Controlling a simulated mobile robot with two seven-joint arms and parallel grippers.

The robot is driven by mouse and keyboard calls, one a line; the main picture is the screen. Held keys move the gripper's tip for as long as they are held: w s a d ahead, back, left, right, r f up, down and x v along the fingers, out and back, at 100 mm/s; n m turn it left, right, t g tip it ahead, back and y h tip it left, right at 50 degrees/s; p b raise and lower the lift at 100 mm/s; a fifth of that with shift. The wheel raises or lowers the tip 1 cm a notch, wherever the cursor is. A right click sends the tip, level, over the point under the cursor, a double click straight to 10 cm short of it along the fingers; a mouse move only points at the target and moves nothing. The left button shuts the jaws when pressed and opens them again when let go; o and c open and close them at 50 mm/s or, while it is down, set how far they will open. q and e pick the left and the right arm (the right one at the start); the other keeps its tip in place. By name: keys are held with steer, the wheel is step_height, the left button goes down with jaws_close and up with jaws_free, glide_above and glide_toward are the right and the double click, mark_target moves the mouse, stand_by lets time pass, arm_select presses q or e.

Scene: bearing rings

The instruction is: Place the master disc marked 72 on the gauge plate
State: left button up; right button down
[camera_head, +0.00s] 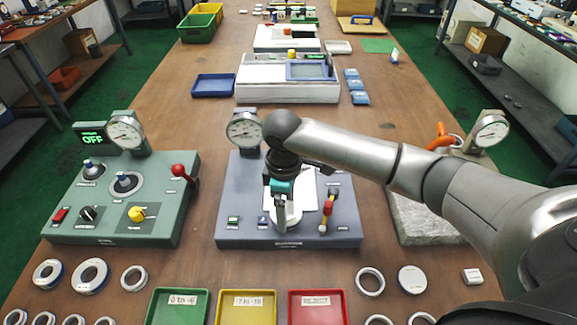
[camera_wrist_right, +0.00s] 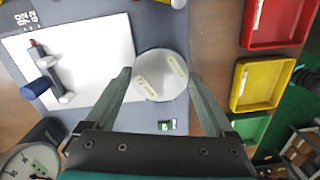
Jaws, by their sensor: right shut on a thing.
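My right gripper (camera_head: 284,222) reaches down over the blue-grey gauge station (camera_head: 345,235) in the middle of the table. In the right wrist view its two fingers (camera_wrist_right: 160,78) are closed on opposite sides of a pale round disc (camera_wrist_right: 160,64). In the head view the disc (camera_head: 290,215) is partly hidden by the gripper. It is over or on the station's front part; contact below cannot be told. A dial gauge (camera_head: 244,129) stands at the station's back left. My left gripper is not in view.
A red-and-yellow lever (camera_head: 326,212) stands close right of the gripper. Green (camera_head: 178,307), yellow (camera_head: 246,308) and red (camera_head: 316,308) trays lie in front. A green control station (camera_head: 100,225) stands left, a stone slab (camera_head: 420,225) right.

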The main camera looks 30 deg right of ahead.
steer(key=w+d+n, duration=0.1)
steer(key=w+n, duration=0.1)
steer(key=w+d+r+n, duration=0.1)
steer(key=w+n, duration=0.1)
steer(key=w+d+r+n, duration=0.1)
steer(key=w+n, duration=0.1)
steer(key=shift+w+d+r+p, duration=0.1)
steer(key=shift+w+d+p, duration=0.1)
steer(key=shift+w+p, duration=0.15)
steer(key=shift+w+d+r+n, duration=0.3)
steer(key=shift+w+d+n, duration=0.2)
steer(key=shift+w+n, duration=0.2)
step_height(320, 180, down, 4)
steer(key=b, duration=0.5)
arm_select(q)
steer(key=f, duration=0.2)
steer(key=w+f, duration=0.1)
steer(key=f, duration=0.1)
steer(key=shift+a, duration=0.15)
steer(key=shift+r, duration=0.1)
arm_select(e)
steer(key=shift+f, duration=0.1)
steer(key=shift+c, duration=0.5)
jaws_free()
steer(key=shift+o, duration=0.5)
steer(key=shift+s+f, duration=0.1)
steer(key=shift+f, duration=0.05)
